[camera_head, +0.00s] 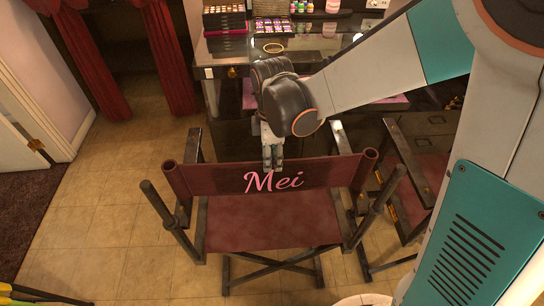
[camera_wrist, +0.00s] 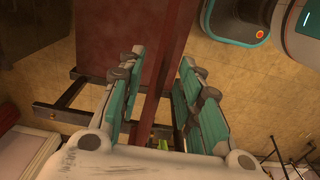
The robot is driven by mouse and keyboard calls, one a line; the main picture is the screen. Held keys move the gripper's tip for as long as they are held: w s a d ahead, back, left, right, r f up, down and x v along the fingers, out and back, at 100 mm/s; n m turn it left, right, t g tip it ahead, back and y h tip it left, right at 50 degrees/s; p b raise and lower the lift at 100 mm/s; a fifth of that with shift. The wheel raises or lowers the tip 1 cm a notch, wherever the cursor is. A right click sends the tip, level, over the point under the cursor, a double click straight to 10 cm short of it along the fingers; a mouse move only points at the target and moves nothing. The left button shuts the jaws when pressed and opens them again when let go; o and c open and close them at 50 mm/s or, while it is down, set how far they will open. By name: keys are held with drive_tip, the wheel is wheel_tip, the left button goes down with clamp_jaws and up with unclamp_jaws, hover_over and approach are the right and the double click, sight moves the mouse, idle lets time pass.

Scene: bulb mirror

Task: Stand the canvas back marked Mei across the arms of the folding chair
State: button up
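The canvas back (camera_head: 225,180), dark red with "Mei" in pink script and a rolled sleeve at each end, stands roughly upright across the folding chair (camera_head: 228,263), above its red seat (camera_head: 270,222). Its lower ends are near the chair's arms; whether they touch is hard to tell. My gripper (camera_head: 272,163) points down at the middle of the canvas's top edge. In the wrist view the canvas shows edge-on as a red strip (camera_wrist: 168,65) between the fingers of my gripper (camera_wrist: 160,65). The fingers are apart, with gaps visible beside the strip.
A second dark folding chair (camera_head: 425,160) stands close on the right. Behind is a dark counter (camera_head: 390,75) with a makeup case (camera_head: 225,20) and small bottles (camera_head: 300,6). Red curtains (camera_head: 85,45) and an open door (camera_head: 25,120) are at left.

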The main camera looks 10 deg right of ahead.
drive_tip(key=shift+r+p, duration=1.3)
drive_tip(key=shift+r, duration=0.75)
